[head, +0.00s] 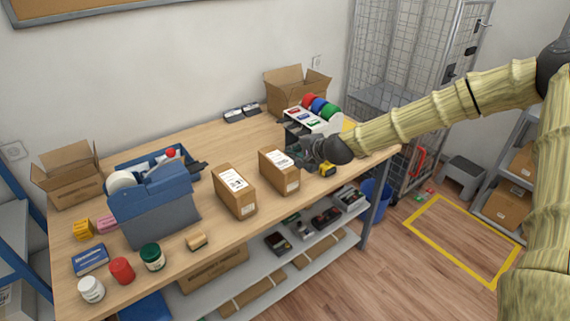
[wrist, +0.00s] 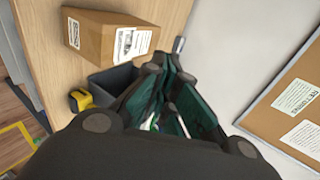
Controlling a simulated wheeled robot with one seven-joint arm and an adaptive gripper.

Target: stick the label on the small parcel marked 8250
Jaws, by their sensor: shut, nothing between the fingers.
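Two small brown parcels stand on the counter in the head view: a left parcel (head: 234,199) and a right parcel (head: 280,177). Each has a white printed sticker on top; the numbers are too small to read. My gripper (head: 303,153) is just right of the right parcel, in front of the label dispenser (head: 325,128) with red, blue and green rolls. In the wrist view my gripper (wrist: 170,75) has its fingers together and seems empty. One parcel (wrist: 95,38) shows at upper left there, apart from the fingers. A small white and green patch shows between the finger links; I cannot tell what it is.
A yellow tape measure (head: 328,169) lies near the counter's front edge, beside my gripper. A blue-grey tote (head: 160,205) stands left of the parcels. An open carton (head: 297,88) is behind the dispenser.

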